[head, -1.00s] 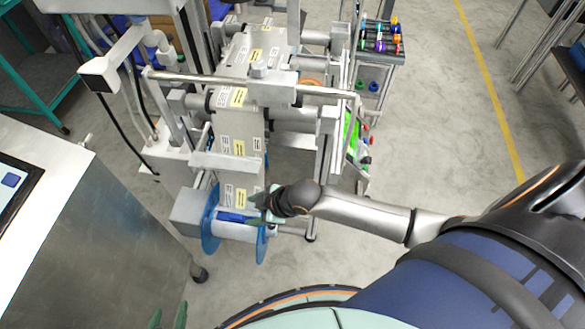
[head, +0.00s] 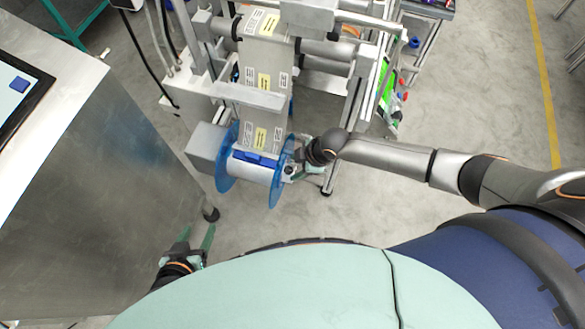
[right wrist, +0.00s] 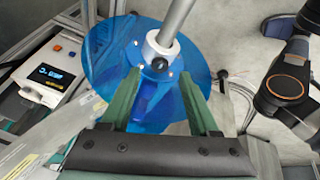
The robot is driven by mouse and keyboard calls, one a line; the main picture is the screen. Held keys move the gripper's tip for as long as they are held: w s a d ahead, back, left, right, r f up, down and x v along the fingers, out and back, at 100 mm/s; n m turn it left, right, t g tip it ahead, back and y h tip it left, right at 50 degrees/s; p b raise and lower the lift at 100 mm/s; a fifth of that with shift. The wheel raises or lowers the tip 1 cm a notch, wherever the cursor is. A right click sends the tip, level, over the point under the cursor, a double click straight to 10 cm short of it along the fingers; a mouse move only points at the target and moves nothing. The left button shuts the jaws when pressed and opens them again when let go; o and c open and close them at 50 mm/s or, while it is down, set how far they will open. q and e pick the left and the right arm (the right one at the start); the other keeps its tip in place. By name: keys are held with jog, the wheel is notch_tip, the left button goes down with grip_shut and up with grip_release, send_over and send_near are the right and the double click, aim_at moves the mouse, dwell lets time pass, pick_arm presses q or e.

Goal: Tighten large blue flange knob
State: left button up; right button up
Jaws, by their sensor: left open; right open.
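The large blue flange (head: 276,185) is a translucent disc on the near end of the reel roll, facing my right gripper. In the right wrist view the flange (right wrist: 103,58) fills the upper middle, with a white collar (right wrist: 152,45) on a metal shaft at its centre. A small dark knob or screw (right wrist: 160,65) shows on the collar; its exact shape is unclear. My right gripper (head: 297,160) is open at the flange. My left gripper (head: 195,238) is open and empty at lower left, away from the reel.
A second blue flange (head: 224,172) is on the roll's other end. The labelled web (head: 262,100) runs up through the machine frame. A steel cabinet (head: 90,170) stands at left. A control box with a small screen (right wrist: 52,75) is beside the flange.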

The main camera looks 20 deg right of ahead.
aim_at(290, 170)
jog(key=shift+b+x, duration=0.35)
jog(key=shift+x, duration=1.15)
grip_shut()
